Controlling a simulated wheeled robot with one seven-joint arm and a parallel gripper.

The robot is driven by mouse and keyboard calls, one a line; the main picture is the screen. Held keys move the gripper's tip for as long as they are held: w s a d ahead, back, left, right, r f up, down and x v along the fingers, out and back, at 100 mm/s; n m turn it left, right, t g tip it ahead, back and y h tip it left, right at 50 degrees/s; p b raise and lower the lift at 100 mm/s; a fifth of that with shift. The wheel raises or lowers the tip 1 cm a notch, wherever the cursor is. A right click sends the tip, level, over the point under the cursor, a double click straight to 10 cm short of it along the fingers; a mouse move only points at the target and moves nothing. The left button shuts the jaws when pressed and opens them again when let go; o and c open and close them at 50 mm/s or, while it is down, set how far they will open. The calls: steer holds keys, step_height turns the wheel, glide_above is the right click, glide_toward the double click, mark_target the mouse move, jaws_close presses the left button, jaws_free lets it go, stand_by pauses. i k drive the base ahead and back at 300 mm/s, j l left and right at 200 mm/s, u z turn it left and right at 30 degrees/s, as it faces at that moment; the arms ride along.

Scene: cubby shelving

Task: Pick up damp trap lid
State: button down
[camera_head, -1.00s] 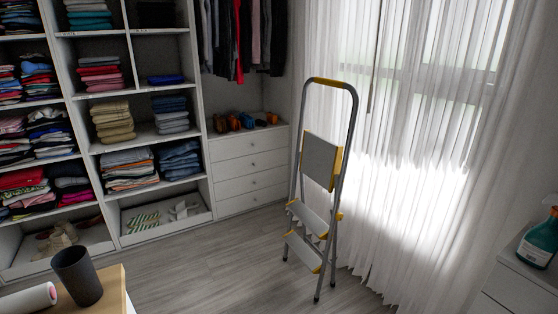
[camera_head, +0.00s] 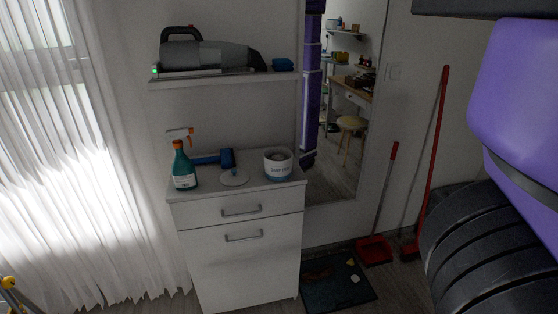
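A flat white round disc with a small raised middle, which looks like the damp trap lid (camera_head: 234,178), lies on top of the white cabinet (camera_head: 237,215). To its right stands a white round tub (camera_head: 278,165) with a dark label and greyish contents, which looks like the damp trap. A teal spray bottle (camera_head: 184,170) with an orange and white head stands to the left. A blue tool with a cylindrical head (camera_head: 226,158) lies behind the disc. My purple and black arm fills the right edge. My gripper is out of view.
A shelf (camera_head: 220,77) above the cabinet holds a grey handheld vacuum (camera_head: 208,54) and a small blue item (camera_head: 283,64). A mirror (camera_head: 336,110), a red dustpan (camera_head: 374,250), a red-handled broom (camera_head: 433,150) and a dark mat (camera_head: 335,281) are to the right. Curtains hang left.

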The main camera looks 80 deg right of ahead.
mark_target(234, 177)
steer(key=z, duration=1.55)
